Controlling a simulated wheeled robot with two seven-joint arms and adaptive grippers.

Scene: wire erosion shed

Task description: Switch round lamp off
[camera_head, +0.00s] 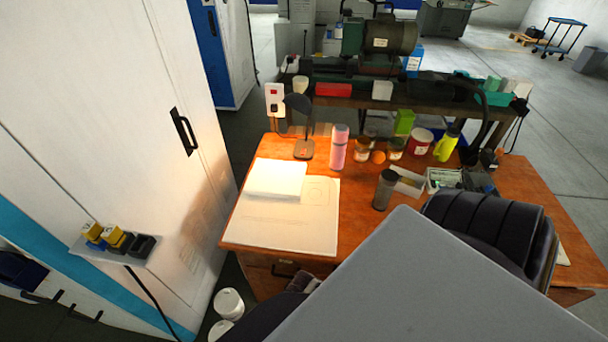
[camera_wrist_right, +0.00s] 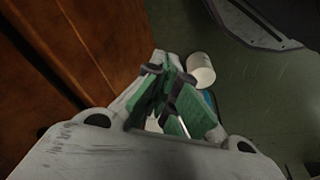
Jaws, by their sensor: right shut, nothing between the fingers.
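A dark desk lamp (camera_head: 304,148) with a round head stands at the back left of the wooden desk (camera_head: 352,215). A warm glow lies on the desk and papers around it, so it appears lit. Its switch is too small to make out. My right gripper (camera_wrist_right: 168,78) shows in the right wrist view, shut and empty, with green pads on its fingers. There it hangs beside the brown wooden side of the desk (camera_wrist_right: 75,45), over the dark floor, with no lamp in view. My left gripper is in neither view.
White papers (camera_head: 285,222) lie in front of the lamp. A pink bottle (camera_head: 338,147) stands just right of it, with jars and a dark tumbler (camera_head: 384,190) further right. A black chair (camera_head: 490,232) stands at the front right. A white tub (camera_wrist_right: 201,70) is on the floor.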

